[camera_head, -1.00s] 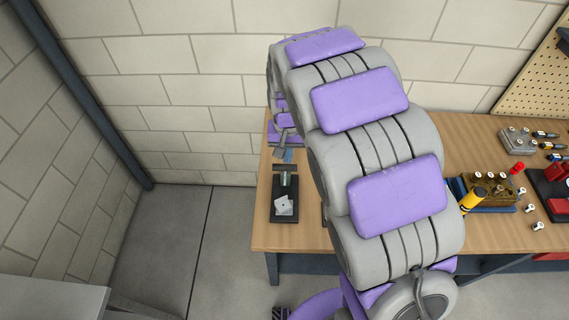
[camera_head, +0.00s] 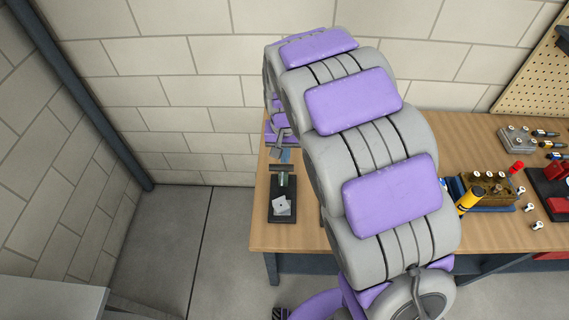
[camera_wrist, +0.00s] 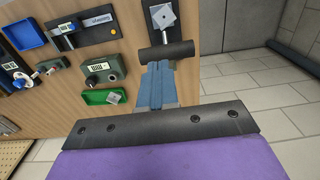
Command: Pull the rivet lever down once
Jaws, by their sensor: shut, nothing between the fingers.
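The rivet lever's dark crossbar handle (camera_head: 282,168) stands over a black base (camera_head: 283,213) near the left end of the bench. A pale grey square piece (camera_head: 281,206) with a small hole lies on the base. In the wrist view the handle (camera_wrist: 180,50) lies across the view just beyond my fingertips, and the pale piece (camera_wrist: 164,15) shows past it. My gripper (camera_wrist: 157,68) is shut, with its blue fingers together and empty. The tips are very close to the handle; I cannot tell whether they touch. In the head view my gripper (camera_head: 284,155) is partly hidden by my arm.
The wooden bench (camera_head: 262,235) ends just left of the lever, with floor beyond. The wrist view shows a blue tray (camera_wrist: 30,34), a green tray (camera_wrist: 98,97) and dark fixtures on the bench. A yellow bottle (camera_head: 468,200) stands right of my arm.

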